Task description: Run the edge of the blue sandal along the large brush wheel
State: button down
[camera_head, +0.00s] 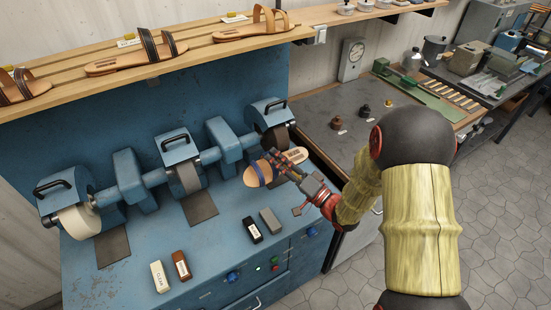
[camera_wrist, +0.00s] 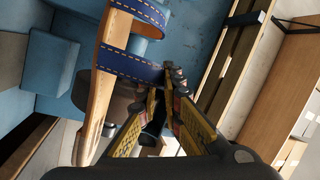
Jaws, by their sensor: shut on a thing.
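The blue sandal (camera_head: 259,174) has a tan sole and dark blue straps with light stitching. My gripper (camera_head: 288,163) is shut on it, in front of the rightmost wheel of the blue machine. In the wrist view the sandal (camera_wrist: 102,95) stands nearly edge-on, and my fingers (camera_wrist: 165,95) close at its lower blue strap. The rightmost wheel (camera_head: 276,137) is dark, under a blue hood, and looks like the brush wheel. The sandal is just below it in the head view; I cannot tell whether they touch. A dark round shape (camera_wrist: 90,92) shows behind the sole in the wrist view.
The blue machine also carries a grey middle wheel (camera_head: 187,177) and a cream left wheel (camera_head: 77,221). Several small blocks, including a white one (camera_head: 160,277), lie on its front ledge. A wooden shelf (camera_head: 205,52) with sandals runs above. A grey worktable (camera_head: 330,105) stands right.

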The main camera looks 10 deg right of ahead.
aim_at(259, 174)
jog(key=shift+a, duration=0.2)
jog(key=shift+s+a+r, duration=0.1)
jog(key=shift+a, duration=0.25)
jog(key=shift+a, duration=0.4)
jog(key=shift+s+a, duration=0.15)
jog(key=shift+a, duration=0.2)
jog(key=shift+s+a, duration=0.15)
jog(key=shift+a, duration=0.5)
jog(key=shift+s+a, duration=0.15)
jog(key=shift+a, duration=0.45)
dwell(1.1)
jog(key=shift+s+a, duration=0.1)
jog(key=shift+a, duration=0.2)
jog(key=shift+a, duration=0.3)
dwell(0.5)
jog(key=shift+s, duration=0.15)
dwell(1.2)
jog(key=shift+s+d+f, duration=0.25)
jog(key=shift+s+f, duration=0.05)
jog(key=shift+s, duration=0.35)
